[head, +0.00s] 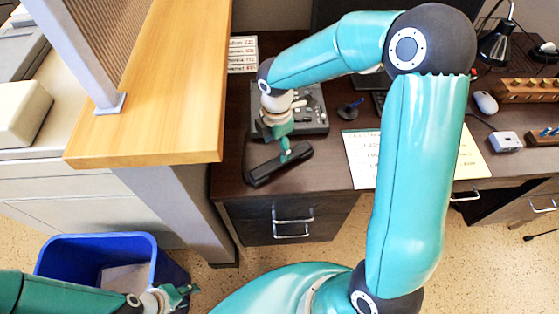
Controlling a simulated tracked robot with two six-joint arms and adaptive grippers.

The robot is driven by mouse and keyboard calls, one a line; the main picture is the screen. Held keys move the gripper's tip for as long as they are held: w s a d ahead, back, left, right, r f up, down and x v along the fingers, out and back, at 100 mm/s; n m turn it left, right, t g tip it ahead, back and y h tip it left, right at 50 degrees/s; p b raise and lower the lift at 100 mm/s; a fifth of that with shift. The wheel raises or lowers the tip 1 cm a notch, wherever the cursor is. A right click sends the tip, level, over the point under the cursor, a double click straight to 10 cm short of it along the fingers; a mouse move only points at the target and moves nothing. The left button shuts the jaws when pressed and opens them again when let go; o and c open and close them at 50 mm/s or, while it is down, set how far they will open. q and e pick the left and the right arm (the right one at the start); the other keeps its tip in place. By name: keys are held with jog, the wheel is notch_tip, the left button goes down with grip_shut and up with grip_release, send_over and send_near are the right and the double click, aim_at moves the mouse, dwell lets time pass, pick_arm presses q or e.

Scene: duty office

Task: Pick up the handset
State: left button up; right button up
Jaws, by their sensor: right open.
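The black handset (264,175) lies on the dark brown desk near its front edge, at a slant. It is off its grey phone base (312,112), which sits just behind it. My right gripper (287,153) points down at the middle of the handset, with its green fingers open at it. The fingertips overlap the handset in the picture, and I cannot tell whether they touch it. My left gripper (183,292) is low at the left, over the right side of a blue bin, apart from the handset. Its finger opening is too small to judge.
A wooden counter ledge (165,100) with a post stands left of the phone. The blue bin (97,247) is on the floor. A printed sheet (362,158), a pen stand (350,108), a mouse (485,102) and a lamp (497,45) are on the desk (232,140).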

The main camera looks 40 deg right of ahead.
jog(key=f, duration=0.7)
jog(key=shift+s+d+f, duration=0.15)
jog(key=shift+s+d, duration=0.05)
jog(key=shift+d, duration=0.1)
grip_shut()
